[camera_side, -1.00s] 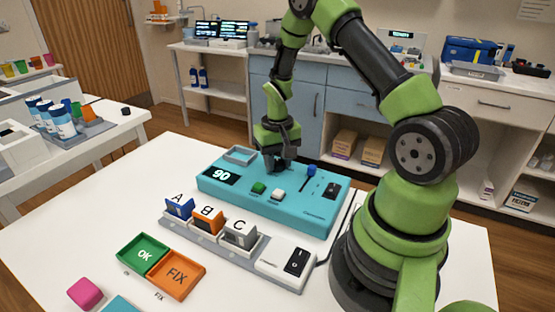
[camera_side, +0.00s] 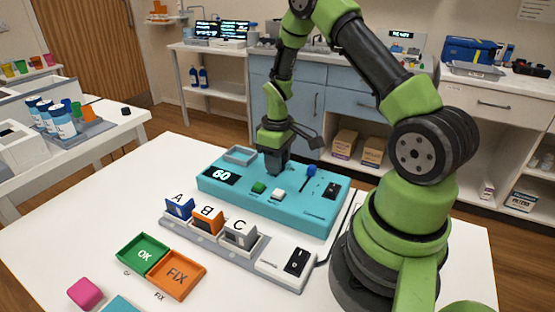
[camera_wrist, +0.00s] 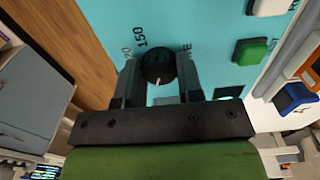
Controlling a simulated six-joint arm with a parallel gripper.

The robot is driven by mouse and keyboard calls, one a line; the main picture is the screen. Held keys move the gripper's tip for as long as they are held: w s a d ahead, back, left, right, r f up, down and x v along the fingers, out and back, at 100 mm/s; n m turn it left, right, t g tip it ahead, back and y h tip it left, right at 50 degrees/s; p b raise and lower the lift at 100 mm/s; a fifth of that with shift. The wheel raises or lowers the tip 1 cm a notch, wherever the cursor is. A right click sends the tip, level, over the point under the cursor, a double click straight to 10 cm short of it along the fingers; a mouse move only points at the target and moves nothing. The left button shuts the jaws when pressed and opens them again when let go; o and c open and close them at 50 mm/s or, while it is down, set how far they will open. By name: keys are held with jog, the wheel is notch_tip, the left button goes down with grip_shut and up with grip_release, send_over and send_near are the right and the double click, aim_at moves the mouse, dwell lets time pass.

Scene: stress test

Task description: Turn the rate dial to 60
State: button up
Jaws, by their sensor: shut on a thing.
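The teal machine (camera_side: 310,215) stands on the white table, and its small display (camera_side: 220,175) reads 60. My gripper (camera_side: 277,165) points down at the back middle of its top panel. In the wrist view my gripper (camera_wrist: 159,85) is shut on the black rate dial (camera_wrist: 158,65), with one finger on each side. A pale pointer mark shows on the dial's lower edge. The number 150 is printed beside the dial, and other markings are partly hidden by the fingers. In the side view my gripper hides the dial.
A green button (camera_side: 258,187) and a white button (camera_side: 278,194) sit in front of the dial. A blue slider knob (camera_side: 311,170) and a black switch (camera_side: 332,188) are to its right. Blocks A, B and C stand in a grey rack (camera_side: 200,238) before the machine.

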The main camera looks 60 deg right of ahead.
dwell(0.5)
jog(key=o, duration=0.9)
notch_tip(320, 180, up, 10)
jog(key=shift+f, duration=0.1)
jog(key=a+r+m+t, duration=0.1)
jog(key=a+r+t, duration=0.1)
jog(key=a+r, duration=0.5)
jog(key=s+a+r+m+t, duration=0.1)
jog(key=s+a+r, duration=0.2)
jog(key=s, duration=0.1)
jog(key=s+a+r+m+t+y, duration=0.1)
jog(key=s+a+r+t, duration=0.1)
jog(key=s+a+r, duration=0.1)
jog(key=s+a+r+m+t+y, duration=0.1)
jog(key=s+a+r+t, duration=0.1)
jog(key=s+a, duration=0.3)
jog(key=shift+s+r, duration=0.8)
jog(key=shift+s, duration=0.05)
